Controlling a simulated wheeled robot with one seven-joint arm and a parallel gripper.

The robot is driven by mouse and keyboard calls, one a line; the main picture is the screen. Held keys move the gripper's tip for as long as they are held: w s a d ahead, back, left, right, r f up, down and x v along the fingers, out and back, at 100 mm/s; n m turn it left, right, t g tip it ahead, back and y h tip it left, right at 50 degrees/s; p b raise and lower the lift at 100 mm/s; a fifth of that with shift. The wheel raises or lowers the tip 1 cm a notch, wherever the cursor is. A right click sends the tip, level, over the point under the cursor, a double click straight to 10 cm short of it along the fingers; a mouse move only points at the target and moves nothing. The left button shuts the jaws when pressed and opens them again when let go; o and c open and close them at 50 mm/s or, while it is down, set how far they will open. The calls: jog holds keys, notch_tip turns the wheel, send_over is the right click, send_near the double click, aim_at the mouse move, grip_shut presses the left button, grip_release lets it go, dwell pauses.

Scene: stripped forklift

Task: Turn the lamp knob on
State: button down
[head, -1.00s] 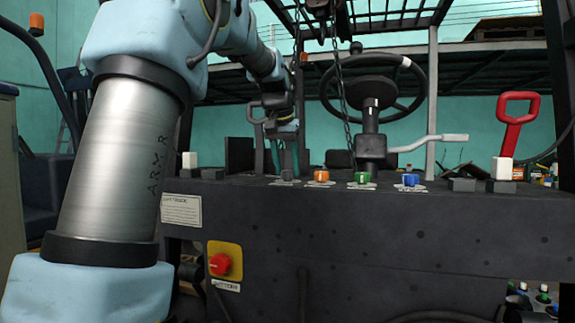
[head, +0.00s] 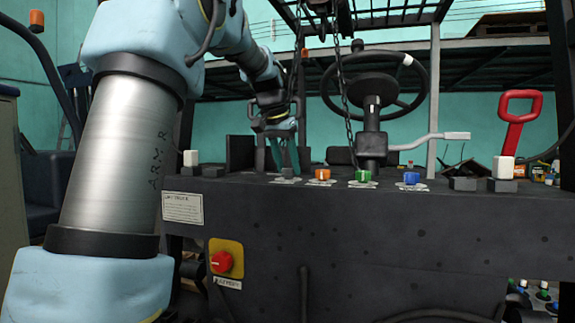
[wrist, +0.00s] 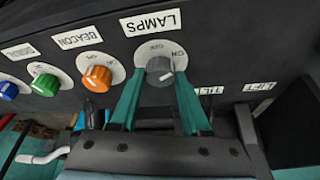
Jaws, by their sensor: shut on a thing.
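The lamp knob (wrist: 159,68) is a grey dial on a round white plate, under the label LAMPS in the wrist view. It has a pale mark on its face near the right finger. My gripper (wrist: 159,77) has its two teal fingers on either side of the knob and is shut on it. In the head view the lamp knob (head: 287,174) is small and partly hidden by my gripper (head: 283,165), which reaches down to the dark panel top.
An orange knob (head: 322,174), green knob (head: 362,176) and blue knob (head: 411,178) stand in a row to the right. A chain (head: 344,100) hangs near my wrist. The steering wheel (head: 373,83) stands behind. A red emergency-type knob (head: 221,262) is on the front face.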

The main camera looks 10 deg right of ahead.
jog(key=shift+c, duration=1.8)
grip_release()
jog(key=shift+r, duration=0.15)
jog(key=b+v, duration=0.1)
jog(key=v, duration=0.9)
jog(key=shift+r+b, duration=0.3)
jog(key=shift+s+a, duration=0.1)
jog(key=shift+s, duration=0.1)
